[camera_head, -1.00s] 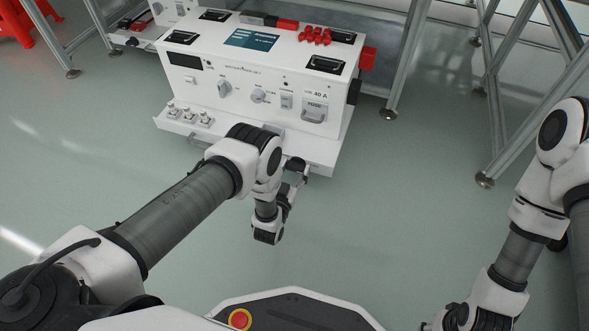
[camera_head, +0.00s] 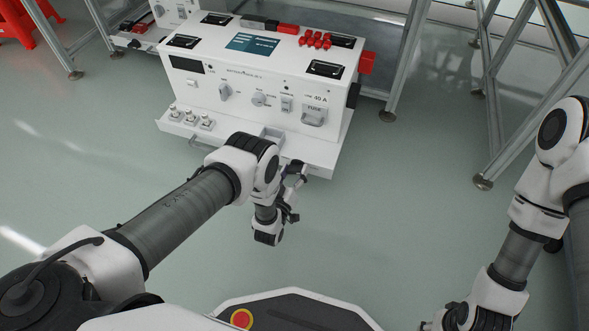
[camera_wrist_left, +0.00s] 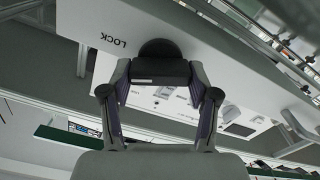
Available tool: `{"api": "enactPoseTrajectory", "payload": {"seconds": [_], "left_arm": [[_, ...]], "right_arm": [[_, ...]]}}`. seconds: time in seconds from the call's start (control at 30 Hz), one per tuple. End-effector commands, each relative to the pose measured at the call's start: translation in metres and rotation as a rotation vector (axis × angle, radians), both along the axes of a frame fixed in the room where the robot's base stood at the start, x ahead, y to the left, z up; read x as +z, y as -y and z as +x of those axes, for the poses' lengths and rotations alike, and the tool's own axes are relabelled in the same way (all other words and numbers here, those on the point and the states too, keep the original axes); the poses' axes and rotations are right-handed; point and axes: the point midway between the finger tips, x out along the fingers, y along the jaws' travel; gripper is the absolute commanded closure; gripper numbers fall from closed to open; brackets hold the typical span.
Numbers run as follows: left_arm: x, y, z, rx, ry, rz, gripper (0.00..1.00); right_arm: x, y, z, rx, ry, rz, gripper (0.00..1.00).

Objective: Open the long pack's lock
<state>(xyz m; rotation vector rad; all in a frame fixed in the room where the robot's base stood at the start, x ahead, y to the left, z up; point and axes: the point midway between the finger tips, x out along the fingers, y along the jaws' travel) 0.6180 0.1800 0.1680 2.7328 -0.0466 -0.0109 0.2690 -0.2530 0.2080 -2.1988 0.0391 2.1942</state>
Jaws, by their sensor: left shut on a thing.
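The long white pack (camera_head: 205,98) stands ahead, its front facing me, with a ledge along the bottom. In the left wrist view, a white face printed LOCK (camera_wrist_left: 113,41) carries a round black lock knob (camera_wrist_left: 160,48) with a dark bar. My left gripper (camera_wrist_left: 160,73) is shut on this lock knob, one finger at each end of the bar. In the head view, my left gripper (camera_head: 296,170) is at the pack's lower front right, and the lock itself is hidden there. My right arm shows at the right, but its fingers are not in view.
Knobs, a fuse handle (camera_head: 313,117) and small connectors (camera_head: 190,117) sit on the pack's front and ledge. Red caps (camera_head: 315,40) are on top. Metal frame legs (camera_head: 405,70) stand to the right. The floor in front is clear.

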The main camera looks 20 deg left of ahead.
Motion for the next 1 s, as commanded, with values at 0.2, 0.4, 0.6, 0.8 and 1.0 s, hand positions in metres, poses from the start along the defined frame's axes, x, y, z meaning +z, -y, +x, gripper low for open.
{"api": "enactPoseTrajectory", "payload": {"seconds": [0.2, 0.4, 0.6, 0.8, 1.0], "left_arm": [[0.003, -0.002, 0.001, 0.002, -0.003, -0.204, 0.74], [0.002, -0.002, 0.001, 0.002, -0.01, -0.394, 0.74], [0.001, -0.003, 0.001, 0.001, -0.017, -0.584, 0.74], [0.0, -0.003, 0.001, 0.0, -0.022, -0.772, 0.74], [-0.001, -0.003, 0.001, 0.001, -0.028, -0.944, 0.74]], "right_arm": [[0.01, 0.0, -0.001, 0.002, -0.001, 0.0, 0.6], [0.016, 0.0, -0.001, 0.003, -0.002, 0.0, 0.6], [0.021, 0.0, -0.001, 0.003, -0.002, 0.0, 0.6], [0.025, 0.0, -0.001, 0.003, -0.002, 0.0, 0.6], [0.028, 0.0, -0.001, 0.003, -0.002, 0.0, 0.6]]}}
